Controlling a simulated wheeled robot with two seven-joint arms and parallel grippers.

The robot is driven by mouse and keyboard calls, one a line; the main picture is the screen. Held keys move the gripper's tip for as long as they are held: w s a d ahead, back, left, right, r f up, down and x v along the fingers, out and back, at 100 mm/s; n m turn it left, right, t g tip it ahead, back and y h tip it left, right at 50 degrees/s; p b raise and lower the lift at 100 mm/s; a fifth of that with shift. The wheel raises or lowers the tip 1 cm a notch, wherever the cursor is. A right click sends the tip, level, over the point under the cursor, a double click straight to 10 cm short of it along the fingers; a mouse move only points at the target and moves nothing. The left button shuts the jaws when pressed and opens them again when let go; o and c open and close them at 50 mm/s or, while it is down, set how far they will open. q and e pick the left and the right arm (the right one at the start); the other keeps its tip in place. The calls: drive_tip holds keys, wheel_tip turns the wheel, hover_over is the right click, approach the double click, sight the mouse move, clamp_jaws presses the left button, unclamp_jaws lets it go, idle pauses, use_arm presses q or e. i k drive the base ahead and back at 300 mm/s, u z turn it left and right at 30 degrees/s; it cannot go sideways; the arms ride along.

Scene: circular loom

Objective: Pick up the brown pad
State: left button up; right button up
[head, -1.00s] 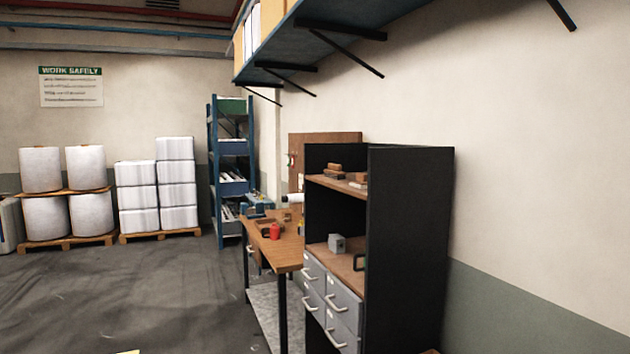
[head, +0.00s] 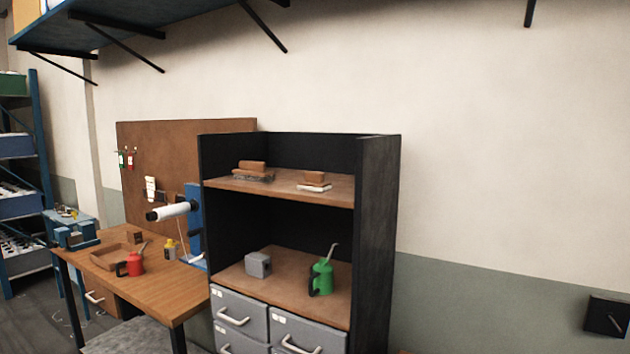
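Small brown block-like things lie on the upper shelf (head: 285,191) of a black cabinet. One brown block (head: 252,166) is on the left, on top of another brown piece (head: 250,176) with something dark and wiry under it. Another brown block (head: 315,178) is on the right, on top of a flat white piece (head: 313,188). I cannot tell which of these is the brown pad. Neither of my grippers is in view.
The cabinet's lower shelf holds a grey block (head: 258,264) and a green oil can (head: 322,278), above grey drawers (head: 240,312). A wooden workbench (head: 165,292) with a red can (head: 134,264) stands to the left. A blue wall shelf (head: 60,38) hangs above.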

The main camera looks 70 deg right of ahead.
sight(314, 181)
drive_tip(key=z, duration=1)
drive_tip(key=i, duration=1.05)
drive_tip(key=z, duration=1.05)
